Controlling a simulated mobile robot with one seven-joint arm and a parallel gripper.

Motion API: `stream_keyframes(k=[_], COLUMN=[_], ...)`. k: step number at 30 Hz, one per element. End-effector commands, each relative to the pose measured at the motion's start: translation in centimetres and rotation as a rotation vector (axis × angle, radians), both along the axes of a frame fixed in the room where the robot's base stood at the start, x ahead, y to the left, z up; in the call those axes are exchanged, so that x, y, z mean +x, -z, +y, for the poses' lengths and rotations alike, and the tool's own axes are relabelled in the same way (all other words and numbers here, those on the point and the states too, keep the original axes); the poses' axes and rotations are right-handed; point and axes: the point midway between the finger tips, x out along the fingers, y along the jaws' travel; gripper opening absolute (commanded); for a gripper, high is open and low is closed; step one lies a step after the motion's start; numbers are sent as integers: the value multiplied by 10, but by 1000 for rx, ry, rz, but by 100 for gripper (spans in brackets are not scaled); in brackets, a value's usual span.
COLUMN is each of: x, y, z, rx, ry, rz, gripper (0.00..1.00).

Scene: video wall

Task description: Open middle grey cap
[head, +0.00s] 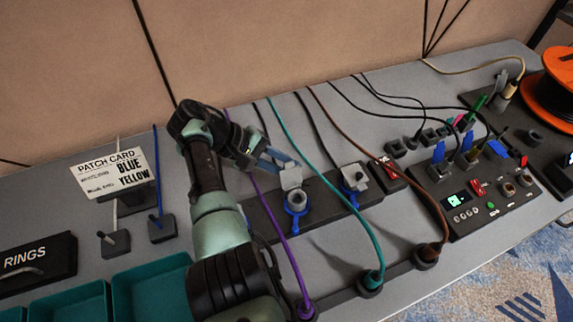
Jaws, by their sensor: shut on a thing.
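A dark strip (327,200) on the grey bench carries sockets. The middle grey cap (291,177) stands raised and tilted above a round grey socket (296,200) with a blue ring under it. My gripper (283,163) reaches in from the upper left, its blue-grey fingers shut on the cap's upper edge. The fingertips partly overlap the cap, so the exact contact is hard to see. A second grey cap (355,175) sits to the right on the same strip, also with a blue ring. My arm hides the strip's left end.
A purple cable (275,218) and a teal cable (340,205) run close to either side of the socket. A control panel (480,203) and orange reel (555,85) stand right. Teal trays (150,285) and a patch card sign (110,174) are left.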

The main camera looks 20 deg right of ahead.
Motion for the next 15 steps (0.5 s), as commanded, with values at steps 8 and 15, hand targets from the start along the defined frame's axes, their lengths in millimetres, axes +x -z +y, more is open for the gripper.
stream_keyframes(k=[8, 15], x=[0, 0], y=[0, 0], z=[0, 1], rx=[0, 0], ry=[1, 0], rz=[-1, -1], gripper=[48, 48])
